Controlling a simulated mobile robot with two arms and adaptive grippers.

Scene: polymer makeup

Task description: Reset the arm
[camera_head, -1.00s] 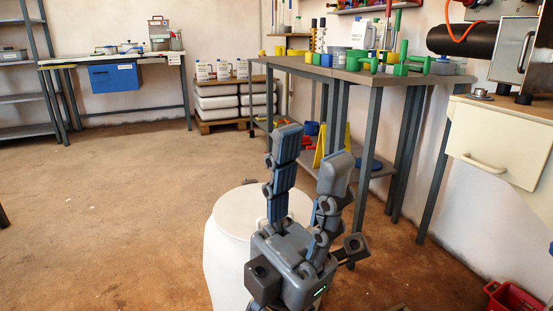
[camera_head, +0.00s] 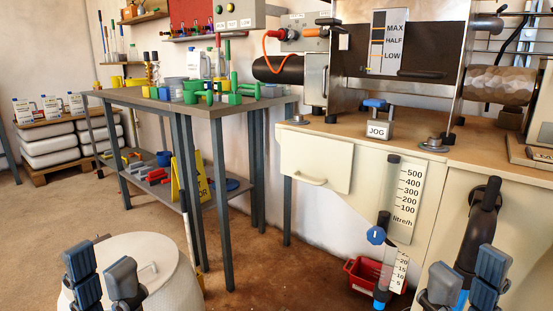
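My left gripper (camera_head: 102,285) is at the bottom left, pointing up, with its two dark grey and blue fingers spread apart and nothing between them. It is in front of a white drum (camera_head: 157,266). My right gripper (camera_head: 464,290) is at the bottom right, also pointing up, with its fingers apart and nothing visible between them. It is in front of the cream machine cabinet. The lower parts of both grippers are cut off by the picture's edge.
A grey table (camera_head: 212,108) with green, blue and yellow items stands at the middle left. The cream cabinet (camera_head: 345,213) with a machine on top fills the right, with a black nozzle (camera_head: 480,226) jutting out. A red crate (camera_head: 362,277) sits on the floor. Brown floor (camera_head: 45,235) at left is clear.

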